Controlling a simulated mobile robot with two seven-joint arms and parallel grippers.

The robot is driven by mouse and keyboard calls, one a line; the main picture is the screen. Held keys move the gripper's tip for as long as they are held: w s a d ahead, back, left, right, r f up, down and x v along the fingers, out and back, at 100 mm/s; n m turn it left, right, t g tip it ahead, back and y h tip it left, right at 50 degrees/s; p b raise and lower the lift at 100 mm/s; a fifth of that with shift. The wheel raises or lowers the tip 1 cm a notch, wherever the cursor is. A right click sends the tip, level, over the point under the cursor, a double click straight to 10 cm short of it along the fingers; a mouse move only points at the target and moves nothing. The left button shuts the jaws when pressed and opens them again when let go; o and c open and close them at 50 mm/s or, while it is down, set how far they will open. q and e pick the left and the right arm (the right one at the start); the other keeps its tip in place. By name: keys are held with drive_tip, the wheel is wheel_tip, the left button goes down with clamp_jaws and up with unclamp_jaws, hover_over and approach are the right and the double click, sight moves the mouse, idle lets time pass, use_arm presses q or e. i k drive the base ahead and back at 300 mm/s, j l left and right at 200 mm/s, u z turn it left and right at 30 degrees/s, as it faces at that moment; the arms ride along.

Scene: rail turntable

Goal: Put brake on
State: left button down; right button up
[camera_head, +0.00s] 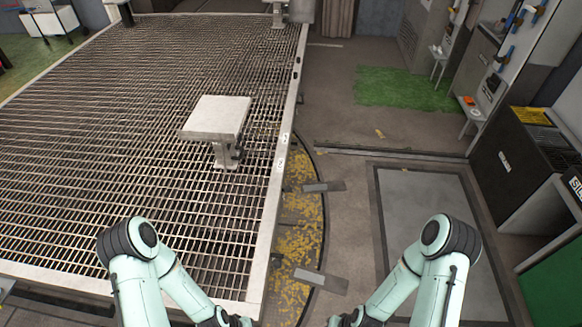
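No part in view can be clearly told as a brake. A large metal grating platform (100,120) with a pale frame fills the left half. The curved edge of a worn yellow turntable plate (303,215) shows along its right side, with two flat grey tabs (321,280) across its rim. My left gripper (238,320) and my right gripper (342,321) are at the bottom edge, mostly cut off. They are apart from each other, and their fingers cannot be made out.
A small grey pedestal table (217,116) stands on the grating. Dark cabinets (515,165) and wall equipment (500,60) line the right side. A green mat (402,88) lies on the floor at the back. The floor right of the turntable is mostly clear, with a grey floor panel (430,200).

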sight(289, 189)
drive_tip(key=i+l+u, duration=0.2)
drive_tip(key=i+l, duration=0.45)
drive_tip(key=i+l+u, duration=0.15)
drive_tip(key=i+l, duration=0.6)
drive_tip(key=i+l+u, duration=0.2)
drive_tip(key=i+l, duration=0.5)
drive_tip(key=l, duration=0.1)
